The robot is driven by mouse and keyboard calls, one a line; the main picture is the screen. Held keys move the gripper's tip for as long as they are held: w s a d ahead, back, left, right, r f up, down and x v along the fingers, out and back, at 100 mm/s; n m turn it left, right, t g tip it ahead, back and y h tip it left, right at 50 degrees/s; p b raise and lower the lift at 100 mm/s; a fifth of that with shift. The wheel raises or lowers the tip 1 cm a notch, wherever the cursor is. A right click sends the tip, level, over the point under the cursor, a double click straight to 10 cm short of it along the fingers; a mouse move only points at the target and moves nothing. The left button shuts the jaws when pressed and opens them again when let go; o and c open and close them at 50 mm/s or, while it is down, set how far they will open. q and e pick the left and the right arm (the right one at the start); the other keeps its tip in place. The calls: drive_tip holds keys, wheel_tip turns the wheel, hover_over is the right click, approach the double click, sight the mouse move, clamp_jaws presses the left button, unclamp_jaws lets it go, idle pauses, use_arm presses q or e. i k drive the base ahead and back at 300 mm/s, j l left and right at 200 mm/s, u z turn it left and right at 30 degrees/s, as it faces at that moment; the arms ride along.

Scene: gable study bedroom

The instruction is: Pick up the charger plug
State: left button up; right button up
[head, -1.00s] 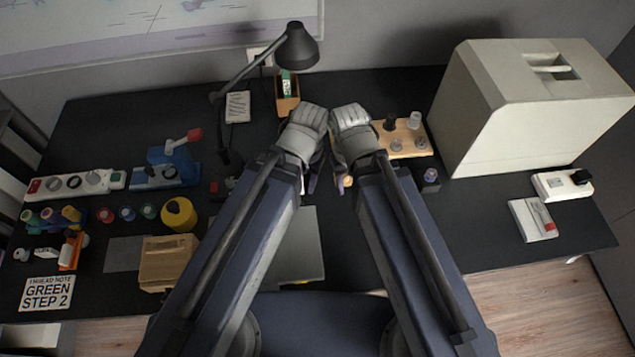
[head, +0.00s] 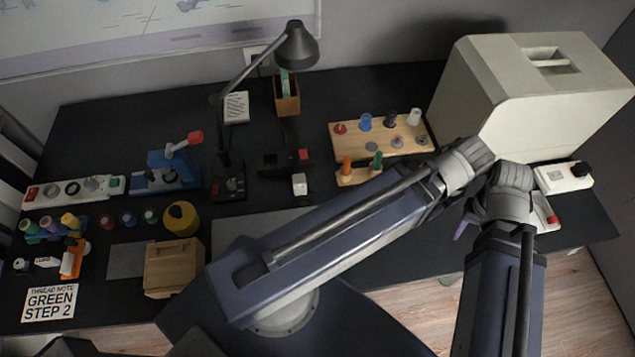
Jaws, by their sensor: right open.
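A small white block that looks like the charger plug (head: 300,184) lies on the dark desk, in front of a black strip with a red switch (head: 285,160). Nothing is holding it. My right gripper (head: 466,222) is open, pointing down over the right part of the desk, well to the right of the white block. My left gripper (head: 436,208) is close beside it on its left. Its fingers are mostly hidden under its wrist, so its opening cannot be told.
My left arm crosses the desk's front middle, hiding part of a grey mat (head: 238,226). A wooden peg board (head: 350,142) and a large beige case (head: 540,105) stand at the right. A black lamp (head: 298,48) stands behind. White devices (head: 556,180) sit near the right edge.

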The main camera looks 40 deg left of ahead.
sight(299, 183)
drive_tip(key=k+l, duration=0.15)
drive_tip(key=k, duration=0.5)
drive_tip(key=k+l, duration=0.15)
drive_tip(key=k, duration=0.45)
